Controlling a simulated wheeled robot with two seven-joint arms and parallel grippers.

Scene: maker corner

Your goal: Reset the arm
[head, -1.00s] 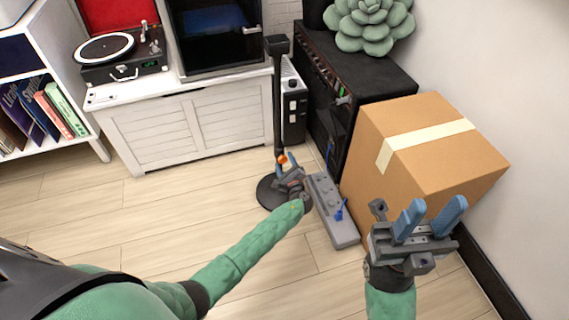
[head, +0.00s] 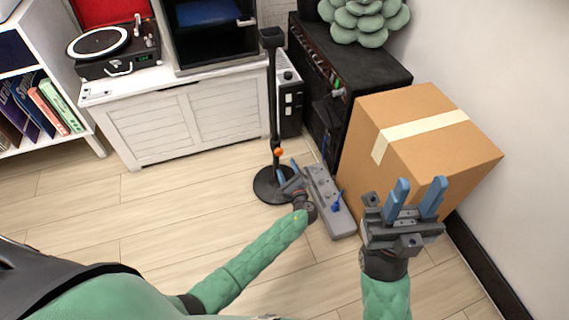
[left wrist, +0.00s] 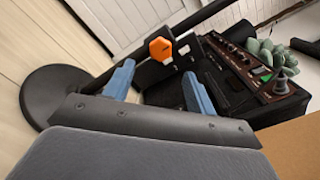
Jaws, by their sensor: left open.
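My left gripper (head: 288,173) is low over the floor, near the foot of the black stand; its blue fingers are apart with nothing between them. It also shows open in the left wrist view (left wrist: 157,90), with the stand's orange knob (left wrist: 160,49) beyond the fingers. My right gripper (head: 415,198) is held up in front of the cardboard box, its two blue fingers pointing up, apart and empty.
A black stand (head: 274,100) with a round base is close to my left gripper. A cardboard box (head: 420,150), a black amplifier (head: 370,75) and a white cabinet (head: 195,122) stand around. Floor (head: 90,200) at left is clear.

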